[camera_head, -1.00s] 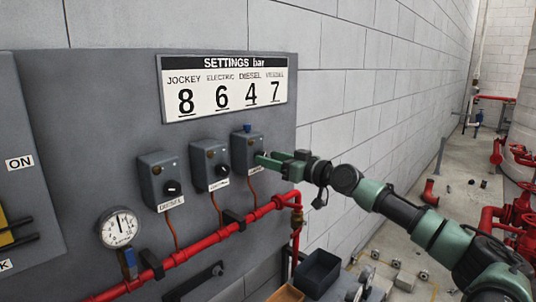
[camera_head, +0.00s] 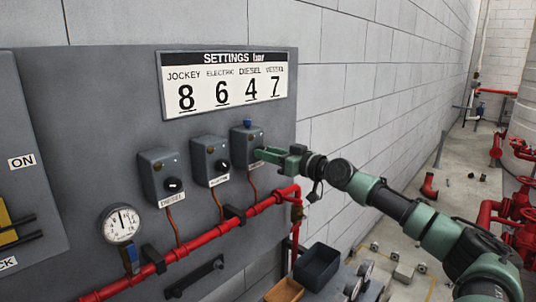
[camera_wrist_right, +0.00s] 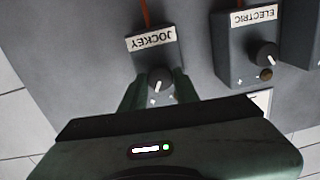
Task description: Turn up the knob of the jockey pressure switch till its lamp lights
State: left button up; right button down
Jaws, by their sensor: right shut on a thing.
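The jockey pressure switch is the grey box (camera_head: 245,139) at the right end of a row on the panel, with a blue cap on top. Its upside-down JOCKEY label (camera_wrist_right: 151,41) shows in the right wrist view. Its black knob (camera_wrist_right: 160,80), with a white pointer line, sits between the fingers of my right gripper (camera_head: 260,154). The right gripper is shut on this knob, one finger on each side. The jockey lamp is hidden behind the gripper, so I cannot tell whether it is lit. My left gripper is not in view.
The electric switch (camera_wrist_right: 249,47) and diesel switch (camera_head: 160,176) stand beside it. A settings sign (camera_head: 224,83) gives JOCKEY 8. A red pipe (camera_head: 190,250) and a gauge (camera_head: 122,224) are below. A dark bin (camera_head: 316,264) stands low at right.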

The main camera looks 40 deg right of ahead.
jog(key=shift+m, duration=0.4)
jog(key=c, duration=1.1)
grip_release()
jog(key=shift+o, duration=0.2)
jog(key=s+d+b, duration=0.1)
jog(key=s+b, duration=0.3)
jog(key=s, duration=0.3)
jog(key=shift+s+b, duration=0.3)
jog(key=shift+s, duration=0.1)
